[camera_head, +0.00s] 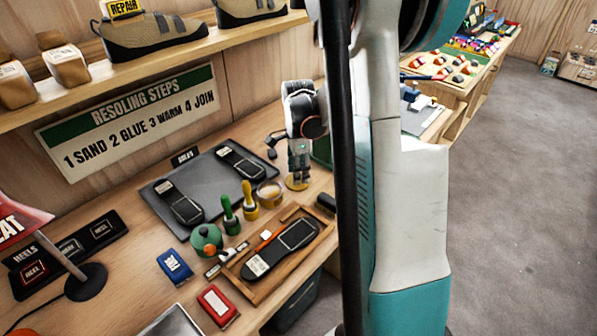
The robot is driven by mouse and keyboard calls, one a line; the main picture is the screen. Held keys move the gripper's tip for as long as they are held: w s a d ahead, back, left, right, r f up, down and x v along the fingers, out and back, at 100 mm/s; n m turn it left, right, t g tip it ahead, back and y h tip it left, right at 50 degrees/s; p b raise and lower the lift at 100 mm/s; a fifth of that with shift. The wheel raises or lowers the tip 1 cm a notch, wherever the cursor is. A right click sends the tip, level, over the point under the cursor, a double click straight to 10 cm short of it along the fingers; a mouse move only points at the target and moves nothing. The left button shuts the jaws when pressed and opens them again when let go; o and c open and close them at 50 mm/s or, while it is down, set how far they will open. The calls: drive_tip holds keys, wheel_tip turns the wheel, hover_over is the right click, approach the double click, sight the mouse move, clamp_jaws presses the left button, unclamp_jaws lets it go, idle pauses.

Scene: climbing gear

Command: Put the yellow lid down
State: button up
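The yellow lid (297,184) is a small round disc at the right part of the workbench. My gripper (299,179) points down over it, with its fingers close together at the middle of the lid. The gripper looks shut on the lid; the grip point itself is hidden by the fingers. I cannot tell whether the lid touches the bench or is a little above it. An open round pot with a yellowish rim (269,193) stands just left of the lid.
A green pot with an orange knob (206,240), a green brush (229,216) and a yellow brush (249,203) stand to the left. A wooden tray (262,289) with a black sole is in front. A dark mat (208,166) with two soles lies behind. My arm blocks the view rightward.

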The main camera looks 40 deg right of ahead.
wheel_tip(320, 180, up, 11)
drive_tip(key=p, duration=0.3)
drive_tip(key=shift+r, duration=0.15)
idle(0.3)
